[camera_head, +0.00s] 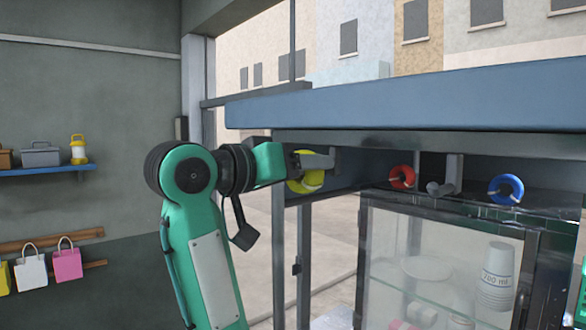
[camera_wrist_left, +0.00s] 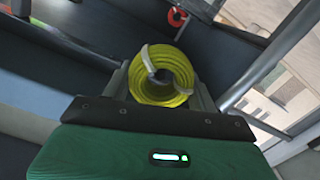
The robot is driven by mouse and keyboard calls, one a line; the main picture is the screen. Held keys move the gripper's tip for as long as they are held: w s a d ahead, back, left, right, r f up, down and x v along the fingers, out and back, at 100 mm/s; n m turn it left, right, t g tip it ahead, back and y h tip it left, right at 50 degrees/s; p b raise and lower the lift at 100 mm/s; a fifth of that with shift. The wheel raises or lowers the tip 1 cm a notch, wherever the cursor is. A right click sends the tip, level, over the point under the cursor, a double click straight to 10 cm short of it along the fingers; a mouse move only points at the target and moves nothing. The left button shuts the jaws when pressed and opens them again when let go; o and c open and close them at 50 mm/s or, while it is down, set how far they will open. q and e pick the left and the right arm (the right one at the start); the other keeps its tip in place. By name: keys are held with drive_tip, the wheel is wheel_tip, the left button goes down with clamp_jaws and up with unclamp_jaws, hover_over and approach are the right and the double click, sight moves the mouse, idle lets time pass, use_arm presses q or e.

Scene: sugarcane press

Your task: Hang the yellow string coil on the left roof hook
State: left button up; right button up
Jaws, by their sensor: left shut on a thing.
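The yellow string coil (camera_head: 306,183) is in my left gripper (camera_head: 312,163), under the blue roof edge. In the left wrist view the coil (camera_wrist_left: 160,92) sits between the two fingers of the gripper (camera_wrist_left: 160,88), its round opening facing the camera. A light grey curved strip crosses the coil's upper left side into its opening. A grey upright piece, seemingly the left roof hook (camera_head: 336,157), stands right beside the fingertips in the head view. I cannot tell whether the coil is around it. My right gripper is out of view.
A red coil (camera_head: 402,177) and a blue coil (camera_head: 506,188) hang under the roof on either side of another grey hook (camera_head: 447,182). A glass cabinet (camera_head: 440,260) with cups stands below. The blue roof edge (camera_head: 420,100) is just above my left gripper.

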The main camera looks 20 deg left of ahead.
use_arm(q)
drive_tip(key=shift+x, duration=1.35)
drive_tip(key=shift+w+d+f, duration=0.35)
drive_tip(key=shift+w+f, duration=0.1)
drive_tip(key=shift+w, duration=0.2)
drive_tip(key=o, duration=1)
